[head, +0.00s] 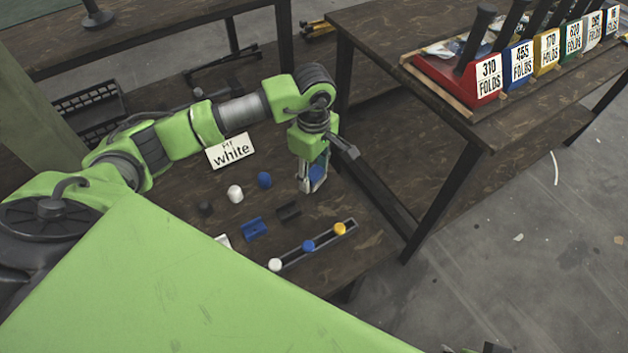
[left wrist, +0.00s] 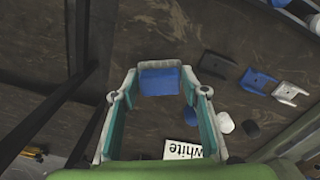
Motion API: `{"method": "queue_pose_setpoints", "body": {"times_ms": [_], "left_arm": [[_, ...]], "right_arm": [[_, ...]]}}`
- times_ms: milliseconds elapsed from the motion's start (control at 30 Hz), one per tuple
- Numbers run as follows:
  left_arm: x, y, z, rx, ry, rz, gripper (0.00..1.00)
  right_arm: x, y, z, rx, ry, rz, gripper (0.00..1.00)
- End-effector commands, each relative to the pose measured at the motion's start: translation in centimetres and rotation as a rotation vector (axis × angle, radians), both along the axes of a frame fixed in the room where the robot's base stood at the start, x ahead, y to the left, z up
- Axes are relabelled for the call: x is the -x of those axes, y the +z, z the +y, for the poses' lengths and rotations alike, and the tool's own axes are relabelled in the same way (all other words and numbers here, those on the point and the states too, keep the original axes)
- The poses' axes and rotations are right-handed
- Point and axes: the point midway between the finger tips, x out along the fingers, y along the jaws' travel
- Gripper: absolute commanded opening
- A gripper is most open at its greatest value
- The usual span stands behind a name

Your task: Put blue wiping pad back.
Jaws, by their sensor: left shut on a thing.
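My left gripper (head: 312,186) is shut on the blue wiping pad (head: 318,174), above the dark table. The left wrist view shows the blue pad (left wrist: 160,82) between the fingertips, with a light grey strip along its far edge. A blue holder-shaped piece (head: 254,229) lies on the table between a black one (head: 288,210) and a white one (head: 222,240). They also show in the left wrist view, the blue one (left wrist: 258,80) in the middle. Only small dark parts at the bottom edge of the head view may belong to my right gripper.
A white bottle-like piece (head: 235,193), a blue one (head: 265,180) and a black one (head: 205,208) stand near a "white" sign (head: 230,151). A narrow rail (head: 325,242) bears white, blue and yellow knobs. Another table (head: 370,35) with labelled "FOLDS" boxes stands right.

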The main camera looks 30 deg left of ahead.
Motion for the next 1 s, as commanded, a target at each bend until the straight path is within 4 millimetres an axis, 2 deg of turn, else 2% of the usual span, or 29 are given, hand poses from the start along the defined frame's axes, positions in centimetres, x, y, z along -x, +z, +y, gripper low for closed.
{"method": "queue_pose_setpoints", "body": {"times_ms": [200, 600, 633, 700, 1000], "left_arm": [[-0.2, -3.1, 0.0, 0.001, -0.001, 0.002, 0.21], [-0.2, -3.7, 0.0, -0.001, -0.001, -0.002, 0.21], [-0.2, -3.7, 0.0, -0.001, -0.001, -0.002, 0.43], [-0.2, -3.6, 0.0, -0.001, -0.001, -0.001, 0.58], [-0.2, -3.6, 0.0, -0.001, -0.001, -0.001, 0.58]], "right_arm": [[0.3, 0.3, -0.1, 0.000, 0.000, -0.004, 0.40], [0.3, 0.0, -0.1, 0.000, 0.000, -0.004, 0.40], [0.3, 0.1, -0.1, 0.000, 0.000, -0.004, 0.40], [0.3, 0.1, -0.1, 0.000, 0.000, -0.003, 0.40], [0.3, 0.2, -0.1, 0.000, 0.000, -0.003, 0.40]]}}
